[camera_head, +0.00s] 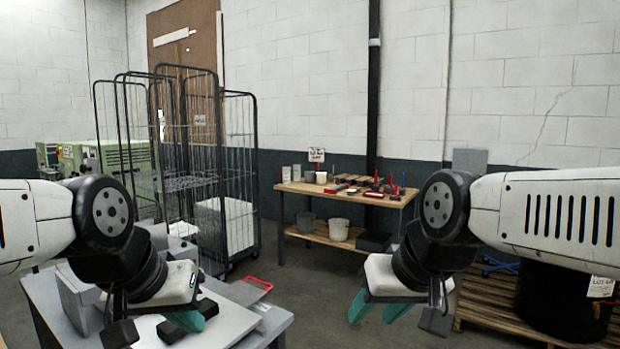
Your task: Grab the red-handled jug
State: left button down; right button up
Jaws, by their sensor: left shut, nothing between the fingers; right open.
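No jug shows clearly enough to identify. A small red loop or rim (258,284) shows at the far right edge of the near grey table (275,322); I cannot tell whether it is the jug's handle. My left gripper (188,319), with teal fingertips, is shut and empty over the near table, to the left of the red piece. My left arm hides part of the tabletop. My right gripper (379,308) is open and empty, pointing down over the floor to the right of that table.
Grey boxes and panels (75,297) lie on the near table. A wire roll cage (240,150) stands behind it. A wooden workbench (345,195) at the back holds small red and dark items, with buckets (339,229) below. A pallet (480,308) and black drum (560,300) stand right.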

aim_at(285, 170)
jog(key=i+l+z, duration=0.6)
jog(key=i+l, duration=0.2)
jog(key=i+l+z, duration=0.15)
jog(key=i, duration=0.3)
jog(key=i+l+z, duration=0.1)
jog(key=i, duration=0.3)
jog(key=i+l+z, duration=0.15)
jog(key=i, duration=0.3)
jog(key=i+j+u, duration=0.15)
jog(key=i+u, duration=0.75)
jog(key=i+l+u, duration=0.25)
jog(key=i+u, duration=0.2)
jog(key=i+j+u, duration=0.25)
jog(key=i, duration=0.65)
jog(key=i+l+u, duration=0.15)
jog(key=i+u, duration=0.15)
jog(key=i, duration=0.55)
jog(key=i+u, duration=0.15)
jog(key=i, duration=1.25)
jog(key=i+z, duration=0.4)
jog(key=i+j+z, duration=0.15)
jog(key=i+z, duration=0.25)
jog(key=i+j+z, duration=0.15)
jog(key=i+z, duration=0.25)
jog(key=i+j+z, duration=0.25)
jog(key=z, duration=0.2)
